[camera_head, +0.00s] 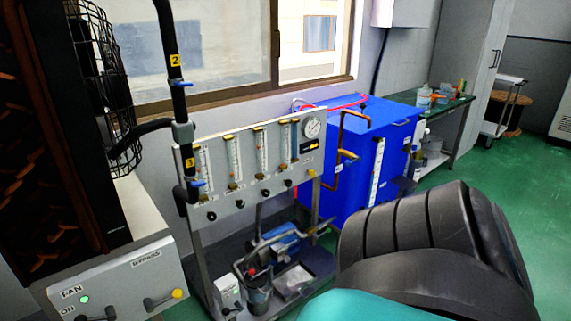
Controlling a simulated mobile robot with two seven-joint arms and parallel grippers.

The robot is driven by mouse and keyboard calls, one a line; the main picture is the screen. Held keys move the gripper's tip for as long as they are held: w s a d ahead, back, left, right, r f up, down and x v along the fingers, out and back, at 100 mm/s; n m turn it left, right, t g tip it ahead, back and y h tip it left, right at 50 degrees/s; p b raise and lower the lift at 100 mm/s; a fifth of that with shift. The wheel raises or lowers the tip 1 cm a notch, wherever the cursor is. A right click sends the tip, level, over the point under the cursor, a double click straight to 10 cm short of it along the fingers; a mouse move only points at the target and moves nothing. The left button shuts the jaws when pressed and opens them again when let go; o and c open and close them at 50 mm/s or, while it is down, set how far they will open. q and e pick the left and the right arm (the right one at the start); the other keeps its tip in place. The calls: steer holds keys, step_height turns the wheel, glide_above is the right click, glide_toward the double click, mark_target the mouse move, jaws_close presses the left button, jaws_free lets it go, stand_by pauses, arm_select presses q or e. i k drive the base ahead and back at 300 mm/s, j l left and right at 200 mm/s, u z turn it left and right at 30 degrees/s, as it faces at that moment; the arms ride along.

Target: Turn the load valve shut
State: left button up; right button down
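No valve in view carries a readable "load" label, so I cannot tell which one is the load valve. A valve with a blue handle (181,83) sits on the black pipe below the yellow tag 2. A second blue-handled valve (196,184) sits lower on that pipe, below the yellow tag 3. The handles are too small to tell whether these valves are open or shut. Neither of my grippers is in view.
A flowmeter panel (221,143) with a round gauge (312,125) stands at centre. A control box (120,281) marked FAN and BYPASS is at lower left. A blue tank (349,183) stands behind the panel's right end. Green floor (455,170) is open at right.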

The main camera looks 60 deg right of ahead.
mark_target(265, 193)
steer(key=z, duration=1.95)
steer(key=i+l+u, duration=0.1)
steer(key=u, duration=0.35)
steer(key=i+l+u, duration=0.2)
steer(key=u, duration=0.25)
steer(key=i+l+u, duration=0.1)
steer(key=l, duration=0.2)
steer(key=i+l+u, duration=0.2)
steer(key=l, duration=0.35)
steer(key=i+l, duration=0.75)
steer(key=i, duration=0.1)
